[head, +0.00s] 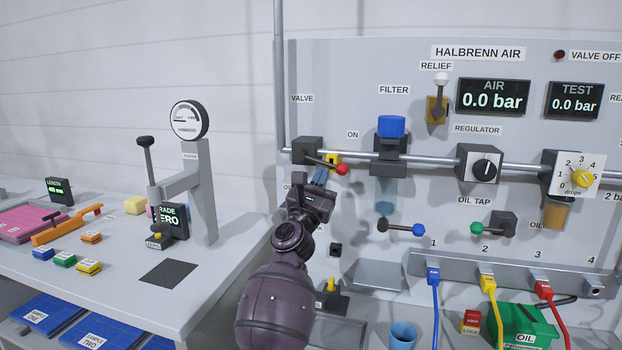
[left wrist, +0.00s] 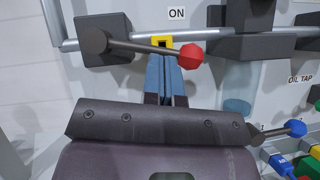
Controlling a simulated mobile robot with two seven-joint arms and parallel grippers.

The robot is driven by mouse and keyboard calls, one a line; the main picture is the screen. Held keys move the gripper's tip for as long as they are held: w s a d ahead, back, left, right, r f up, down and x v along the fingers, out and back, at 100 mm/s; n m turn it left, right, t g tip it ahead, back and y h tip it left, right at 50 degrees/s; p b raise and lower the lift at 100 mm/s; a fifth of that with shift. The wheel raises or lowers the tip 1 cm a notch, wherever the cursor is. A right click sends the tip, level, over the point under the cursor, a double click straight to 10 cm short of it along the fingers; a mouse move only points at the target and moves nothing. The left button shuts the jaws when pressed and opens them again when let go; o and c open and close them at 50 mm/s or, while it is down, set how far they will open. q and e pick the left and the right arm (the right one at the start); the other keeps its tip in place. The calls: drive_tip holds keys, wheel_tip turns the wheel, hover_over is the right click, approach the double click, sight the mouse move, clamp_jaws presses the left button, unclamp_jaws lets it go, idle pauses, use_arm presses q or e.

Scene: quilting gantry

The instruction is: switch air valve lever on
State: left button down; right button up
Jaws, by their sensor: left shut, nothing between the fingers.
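The air valve (head: 306,150) is a dark block on the grey pipe under the VALVE label. Its lever (head: 323,163) points right and slightly down, ending in a red knob (head: 342,169); the knob also shows in the left wrist view (left wrist: 190,55). A yellow piece (left wrist: 162,41) sits behind the lever, below the ON label (left wrist: 176,13). My left gripper (head: 320,176) is shut and empty, its blue fingers just below the lever, left of the knob. I cannot tell whether the fingertips touch the lever. My right gripper is out of view.
A filter with a blue cap (head: 391,127) stands right of the valve. A lever with a blue knob (head: 418,229) is lower right. The AIR display (head: 493,96) reads 0.0 bar. The VALVE OFF lamp (head: 559,54) is dark red. A bench with a gauge stand (head: 198,190) is left.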

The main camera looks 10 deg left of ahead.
use_arm(q)
drive_tip(key=v, duration=0.9)
drive_tip(key=shift+s, duration=0.2)
